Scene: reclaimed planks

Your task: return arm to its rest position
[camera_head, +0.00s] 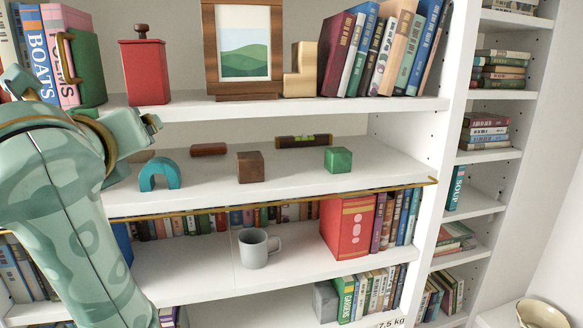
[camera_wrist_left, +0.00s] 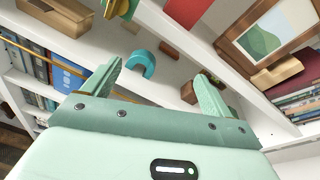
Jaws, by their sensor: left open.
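My left arm, mottled green, comes in from the left in the head view. Its gripper (camera_head: 138,135) hangs at the left end of the middle shelf (camera_head: 300,175), close to a teal arch (camera_head: 160,173). In the left wrist view the two fingers of the gripper (camera_wrist_left: 158,85) are spread wide with nothing held between them. The teal arch (camera_wrist_left: 141,62) shows beyond the fingers, apart from them. A dark wooden cube (camera_wrist_left: 188,93) is partly hidden by the right-hand finger. My right gripper is in neither view.
The middle shelf also bears a wooden cube (camera_head: 250,166), green cube (camera_head: 338,160), brown cylinder (camera_head: 208,150) and level (camera_head: 304,141). Above are a red canister (camera_head: 145,72), picture frame (camera_head: 209,50) and books. A grey mug (camera_head: 254,248) stands below. A thin gold rail (camera_head: 300,200) runs along the middle shelf's front.

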